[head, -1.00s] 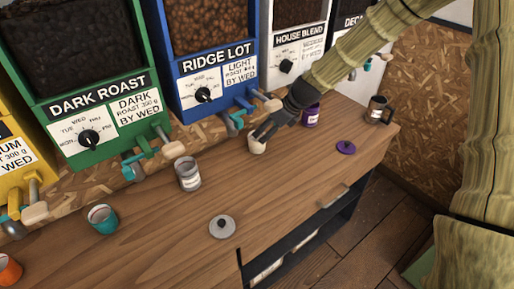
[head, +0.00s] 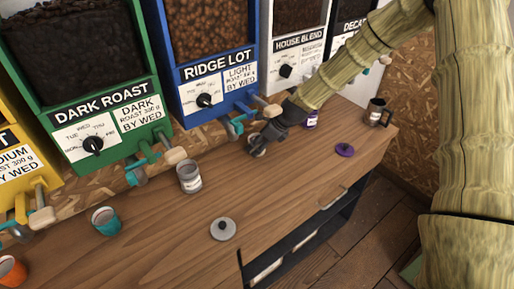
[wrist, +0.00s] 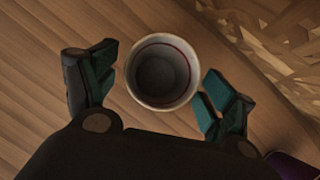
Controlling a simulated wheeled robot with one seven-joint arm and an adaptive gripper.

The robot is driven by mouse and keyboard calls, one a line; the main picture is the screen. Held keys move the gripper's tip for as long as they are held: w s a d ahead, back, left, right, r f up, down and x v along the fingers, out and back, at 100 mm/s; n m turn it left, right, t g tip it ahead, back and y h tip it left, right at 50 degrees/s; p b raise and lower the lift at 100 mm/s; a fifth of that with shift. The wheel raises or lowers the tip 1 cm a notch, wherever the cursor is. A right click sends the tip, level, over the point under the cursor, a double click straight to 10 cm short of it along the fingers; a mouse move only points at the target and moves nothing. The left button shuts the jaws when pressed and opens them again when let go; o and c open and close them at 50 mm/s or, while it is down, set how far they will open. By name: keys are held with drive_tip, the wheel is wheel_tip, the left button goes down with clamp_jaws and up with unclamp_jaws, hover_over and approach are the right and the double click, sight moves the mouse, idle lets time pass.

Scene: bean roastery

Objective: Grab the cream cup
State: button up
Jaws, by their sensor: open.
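The cream cup (wrist: 139,93) stands upright on the wooden counter in the wrist view. Its rim has a red line inside and it looks empty. My gripper (wrist: 158,90) is open, with one teal-padded finger on each side of the cup; a small gap shows at the left and the right finger is very close to the wall. In the head view the cup (head: 257,151) is mostly hidden behind my gripper (head: 259,142), below the dispensers. I cannot tell how low the fingers are against the cup.
A purple canister (head: 311,119), a purple lid (head: 345,150) and a dark mug (head: 377,112) stand to the right. A grey canister (head: 189,178), a grey lid (head: 222,229), a teal cup (head: 106,221) and an orange cup (head: 11,270) are left. Dispensers (head: 205,78) line the back.

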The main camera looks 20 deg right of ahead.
drive_tip(key=shift+x, duration=0.95)
drive_tip(key=shift+c, duration=0.4)
drive_tip(key=c, duration=1.1)
